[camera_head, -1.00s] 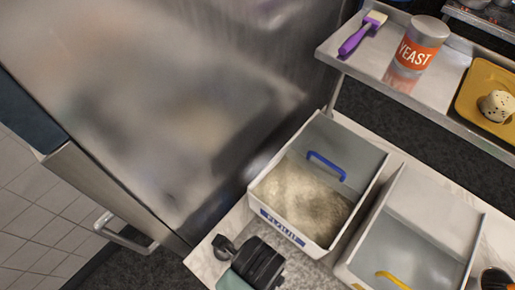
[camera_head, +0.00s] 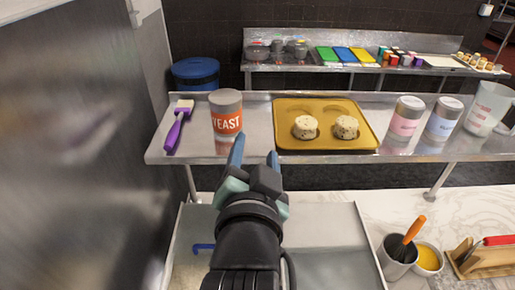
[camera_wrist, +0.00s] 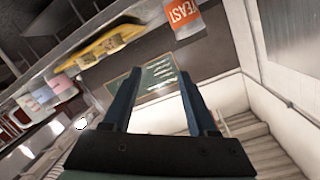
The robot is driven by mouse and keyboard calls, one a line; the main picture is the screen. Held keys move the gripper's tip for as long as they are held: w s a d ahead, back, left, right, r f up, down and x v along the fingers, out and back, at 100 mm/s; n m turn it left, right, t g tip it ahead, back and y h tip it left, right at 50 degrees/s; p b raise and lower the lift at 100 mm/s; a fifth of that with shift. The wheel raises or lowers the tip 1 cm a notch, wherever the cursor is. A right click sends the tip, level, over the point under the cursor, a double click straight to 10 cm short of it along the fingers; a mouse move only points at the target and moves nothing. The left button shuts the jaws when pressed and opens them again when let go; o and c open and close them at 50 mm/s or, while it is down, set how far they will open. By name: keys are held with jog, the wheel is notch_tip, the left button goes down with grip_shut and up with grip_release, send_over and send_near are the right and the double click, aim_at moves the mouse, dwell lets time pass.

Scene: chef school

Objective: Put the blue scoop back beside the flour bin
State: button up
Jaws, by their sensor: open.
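The blue scoop (camera_head: 203,248) shows as a short blue handle at the lower left of the head view, in the flour bin (camera_head: 190,226). The rest of the scoop is hidden by my arm and the picture's edge. The bin's label is out of view now. My gripper (camera_head: 255,160) is open and empty, pointing away from me above the bins, in front of the shelf. In the wrist view, the two fingers (camera_wrist: 158,85) are apart with nothing between them.
A steel shelf (camera_head: 260,110) crosses ahead, holding a purple brush (camera_head: 178,128), yeast can (camera_head: 226,113), yellow tray (camera_head: 325,140) and jars. A second bin (camera_head: 335,235) stands right of the flour bin. A steel surface (camera_head: 70,150) blocks the left.

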jog(key=s+r+n+t, duration=0.2)
jog(key=s+r+t, duration=0.1)
jog(key=r, duration=0.7)
jog(key=s+r+n+t, duration=0.2)
jog(key=s+r+t, duration=0.1)
jog(key=r, duration=0.8)
jog(key=s+r+n+t, duration=0.3)
jog(key=s+r+t, duration=0.1)
jog(key=r, duration=0.6)
jog(key=shift+d+r+t, duration=0.2)
jog(key=shift+r+t, duration=0.05)
jog(key=shift+t, duration=0.35)
jog(key=shift+s, duration=0.1)
notch_tip(320, 180, down, 9)
jog(key=b, duration=0.8)
jog(key=shift+a+r+y, duration=0.15)
jog(key=shift+r+y, duration=0.05)
jog(key=shift+y, duration=0.2)
